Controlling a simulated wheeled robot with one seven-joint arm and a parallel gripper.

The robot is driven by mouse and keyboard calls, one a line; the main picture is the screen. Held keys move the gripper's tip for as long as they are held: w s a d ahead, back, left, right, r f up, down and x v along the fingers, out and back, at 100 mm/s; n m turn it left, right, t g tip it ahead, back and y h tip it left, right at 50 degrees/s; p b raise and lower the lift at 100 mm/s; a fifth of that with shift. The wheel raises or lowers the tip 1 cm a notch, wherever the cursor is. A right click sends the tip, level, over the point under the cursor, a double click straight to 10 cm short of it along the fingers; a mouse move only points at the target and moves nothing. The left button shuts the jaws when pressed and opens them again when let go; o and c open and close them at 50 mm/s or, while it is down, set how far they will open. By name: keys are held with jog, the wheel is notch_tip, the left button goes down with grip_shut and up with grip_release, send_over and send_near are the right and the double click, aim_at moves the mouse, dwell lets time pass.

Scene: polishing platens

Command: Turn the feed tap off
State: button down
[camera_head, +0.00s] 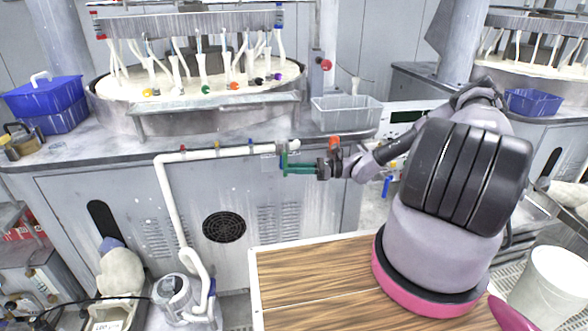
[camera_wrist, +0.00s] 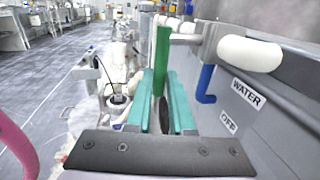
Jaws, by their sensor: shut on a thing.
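The white feed pipe (camera_head: 225,153) runs along the front edge of the bench and turns down at its left end. My gripper (camera_head: 298,168) reaches in from the right to the pipe's right end, its teal fingers pointing left. In the wrist view, a green tap lever (camera_wrist: 162,62) stands upright between the teal fingers of my gripper (camera_wrist: 161,98), which are shut on it. A blue lever (camera_wrist: 206,80) hangs down just right of the fingers. Labels reading WATER (camera_wrist: 247,93) and OFF (camera_wrist: 229,122) are on the panel beside it. The lever's lower part is hidden between the fingers.
A round polishing platen (camera_head: 190,115) with hoses stands on the bench above the pipe. A clear bin (camera_head: 346,113) sits to its right and blue bins (camera_head: 45,98) to its left. A wooden table top (camera_head: 310,270) lies below my arm. A white bucket (camera_head: 552,283) stands at right.

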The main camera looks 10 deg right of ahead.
jog(key=c, duration=0.8)
grip_release()
notch_tip(320, 180, up, 10)
jog(key=shift+f, duration=0.1)
jog(key=shift+a, duration=0.1)
